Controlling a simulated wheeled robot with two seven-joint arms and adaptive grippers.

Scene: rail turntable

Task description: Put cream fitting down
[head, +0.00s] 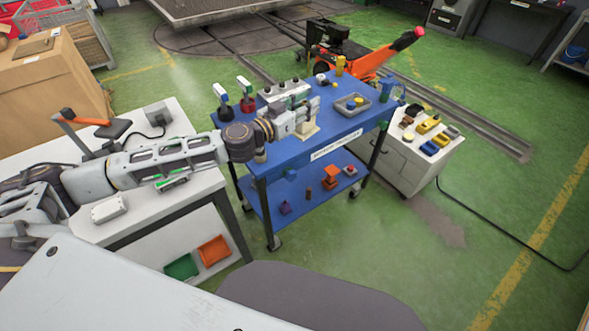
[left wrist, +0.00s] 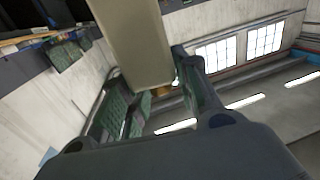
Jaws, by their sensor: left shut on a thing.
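The cream fitting (head: 307,131) is at the middle of the blue cart top (head: 285,152). My left gripper (head: 308,112) is shut on it. In the left wrist view the cream fitting (left wrist: 132,45) is a large pale block between the two fingers (left wrist: 155,100). I cannot tell whether its lower end touches the cart top or hangs just above it. The gripper hides part of the fitting in the head view. My right gripper is not in view.
A grey block with knobs (head: 284,91) stands behind, and two upright tools (head: 246,95) stand behind left. A white cabinet (head: 402,160) stands to the right. The cart's front strip is mostly bare.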

